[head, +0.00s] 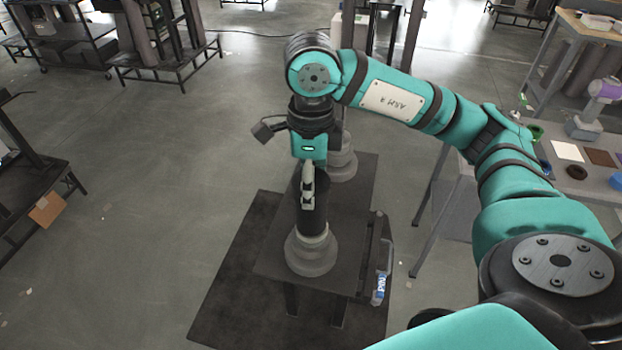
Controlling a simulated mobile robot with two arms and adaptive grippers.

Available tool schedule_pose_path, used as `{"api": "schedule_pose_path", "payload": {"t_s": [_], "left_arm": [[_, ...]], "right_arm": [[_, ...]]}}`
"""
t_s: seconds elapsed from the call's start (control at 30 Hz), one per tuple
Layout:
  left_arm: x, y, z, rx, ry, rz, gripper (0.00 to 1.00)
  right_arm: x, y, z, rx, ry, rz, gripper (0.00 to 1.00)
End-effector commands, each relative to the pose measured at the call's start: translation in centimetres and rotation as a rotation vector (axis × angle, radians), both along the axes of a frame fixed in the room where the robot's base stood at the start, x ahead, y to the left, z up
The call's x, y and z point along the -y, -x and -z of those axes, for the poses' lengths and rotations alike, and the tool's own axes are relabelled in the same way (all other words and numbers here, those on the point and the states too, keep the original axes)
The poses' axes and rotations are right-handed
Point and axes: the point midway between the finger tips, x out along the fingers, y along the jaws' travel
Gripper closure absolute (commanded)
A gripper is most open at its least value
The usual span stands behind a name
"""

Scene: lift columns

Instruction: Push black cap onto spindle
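My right arm comes in from the right, and its gripper (307,200) points down at the near column. The fingers are seen edge-on, so the gap between them cannot be judged. A black cylindrical part (314,218), which looks like the black cap, stands upright just behind the fingers, overlapping them in the picture. Below it is a grey stepped round base (312,256) on a dark table (268,262). Any spindle inside the black part is hidden. Whether the fingers touch it is unclear. My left gripper is out of view.
A second grey round base (343,165) stands at the table's far end, partly behind my arm. A bottle (380,288) with a blue-and-white label is at the table's right side. A workbench (590,150) with small items stands at right. Open floor lies left.

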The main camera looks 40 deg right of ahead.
Motion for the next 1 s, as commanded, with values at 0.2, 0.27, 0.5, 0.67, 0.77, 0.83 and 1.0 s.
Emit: {"api": "schedule_pose_path", "payload": {"t_s": [0.2,0.27,0.5,0.67,0.77,0.83,1.0], "left_arm": [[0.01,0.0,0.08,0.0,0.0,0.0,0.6],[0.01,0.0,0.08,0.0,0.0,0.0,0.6],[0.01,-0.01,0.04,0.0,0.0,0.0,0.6],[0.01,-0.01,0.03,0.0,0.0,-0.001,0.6],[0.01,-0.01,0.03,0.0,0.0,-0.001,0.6],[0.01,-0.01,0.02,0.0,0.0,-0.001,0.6],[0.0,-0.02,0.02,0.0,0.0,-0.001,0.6]], "right_arm": [[-0.09,0.22,0.4,-0.011,0.001,-0.004,0.3],[-0.09,0.19,0.35,-0.01,0.001,-0.003,0.23],[-0.04,0.11,0.19,-0.006,0.0,-0.002,0.1],[-0.02,0.09,0.15,-0.004,0.0,-0.001,0.0],[-0.02,0.08,0.13,-0.004,0.0,-0.001,0.0],[-0.01,0.07,0.12,-0.003,0.001,-0.001,0.0],[-0.01,0.06,0.1,-0.003,0.0,-0.001,0.0]]}}
